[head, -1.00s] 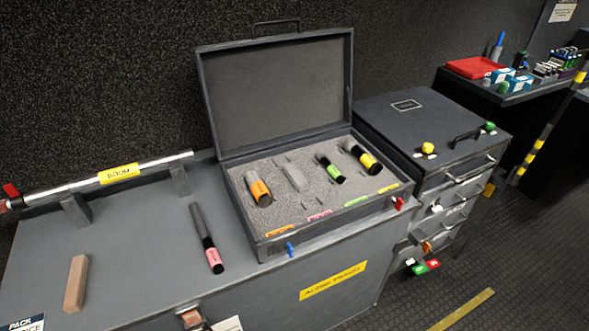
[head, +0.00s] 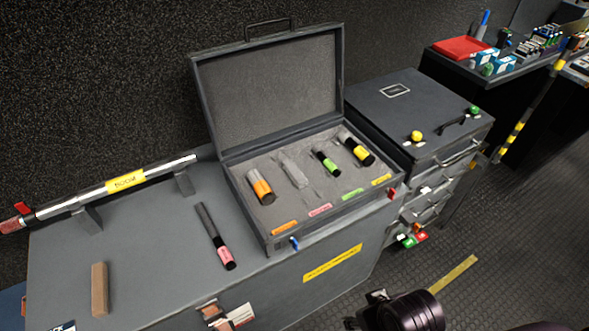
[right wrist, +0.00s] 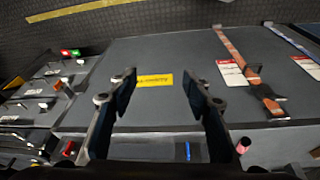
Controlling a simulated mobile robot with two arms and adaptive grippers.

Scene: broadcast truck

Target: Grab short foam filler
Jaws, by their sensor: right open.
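A light grey foam-like piece (head: 295,173) lies in the slot above the pink label inside the open case (head: 268,240); it looks like the short foam filler. An orange-banded microphone (head: 260,187) lies to its left, and green-banded (head: 326,161) and yellow-banded (head: 356,149) ones to its right. My right gripper (right wrist: 160,85) is open and empty in the right wrist view, facing the bench's front with its yellow label (right wrist: 155,80). My right arm shows at the bottom of the head view, well below the case. My left gripper is out of view.
A pink-banded microphone (head: 215,236) and a brown block (head: 99,288) lie on the bench (head: 160,250). A boom pole (head: 130,182) rests on stands behind. The raised lid (head: 268,92) stands behind the case. A drawer cabinet (head: 410,110) is at right.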

